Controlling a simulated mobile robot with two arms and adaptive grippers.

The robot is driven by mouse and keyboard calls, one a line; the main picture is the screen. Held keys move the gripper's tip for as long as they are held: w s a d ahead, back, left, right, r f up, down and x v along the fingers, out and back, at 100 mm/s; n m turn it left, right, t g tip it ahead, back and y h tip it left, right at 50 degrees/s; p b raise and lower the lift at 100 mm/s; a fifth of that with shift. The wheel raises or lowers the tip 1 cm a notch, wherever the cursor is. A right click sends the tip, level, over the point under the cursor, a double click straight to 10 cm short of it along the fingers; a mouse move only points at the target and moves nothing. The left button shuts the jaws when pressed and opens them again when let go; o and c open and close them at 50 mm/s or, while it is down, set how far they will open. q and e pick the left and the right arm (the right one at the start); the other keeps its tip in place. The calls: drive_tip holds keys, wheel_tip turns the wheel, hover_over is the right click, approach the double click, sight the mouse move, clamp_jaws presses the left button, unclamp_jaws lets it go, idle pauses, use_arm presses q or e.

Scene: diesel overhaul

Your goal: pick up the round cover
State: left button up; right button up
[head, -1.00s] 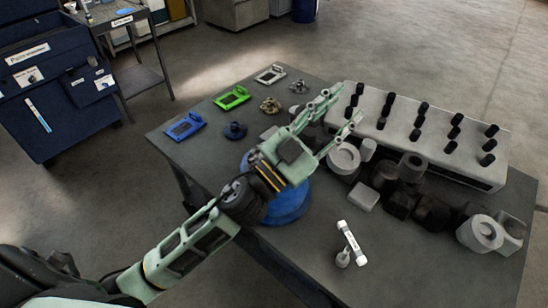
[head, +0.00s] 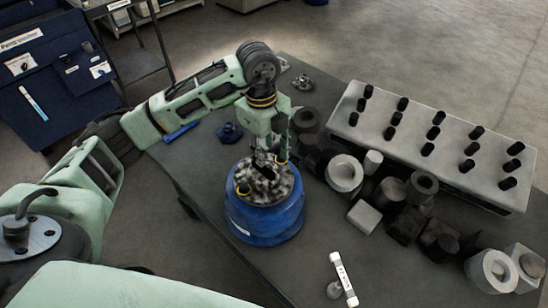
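A blue round container (head: 262,222) stands at the table's left front edge. A mottled grey, shiny mass (head: 265,186) fills its round top, with yellow rings at its edge. I cannot tell whether this is the round cover. A small dark-blue round part (head: 229,132) lies on the table behind it, to the left. My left gripper (head: 266,160) points down over the container's top, at or just above the grey mass. Its fingertips are partly hidden, and I cannot tell whether they hold anything. My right gripper is not in view.
A pale block with several black pegs (head: 430,138) stands at the right rear. Several grey and black cylinders and blocks crowd before it. A white labelled bar (head: 344,279) lies at the front. My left arm hides part of the table's left rear.

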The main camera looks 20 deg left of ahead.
sight(263, 173)
use_arm(q)
drive_tip(key=shift+w+a+r+y, duration=0.1)
drive_tip(key=shift+w+a+y, duration=0.3)
drive_tip(key=shift+a, duration=0.4)
drive_tip(key=shift+s+a+n, duration=0.1)
drive_tip(key=shift+a+n, duration=0.1)
drive_tip(key=shift+n, duration=0.1)
drive_tip(key=shift+s+d+f+p, duration=0.1)
drive_tip(key=shift+s+f+p, duration=0.35)
drive_tip(key=shift+s+f, duration=0.25)
drive_tip(key=shift+f+p, duration=0.3)
drive_tip(key=shift+f, duration=0.05)
drive_tip(key=f+p, duration=0.1)
drive_tip(key=f, duration=0.1)
drive_tip(key=w+f, duration=0.1)
drive_tip(key=f, duration=0.1)
drive_tip(key=shift+p, duration=0.4)
drive_tip(key=shift+f, duration=0.4)
drive_tip(key=shift+s, duration=0.1)
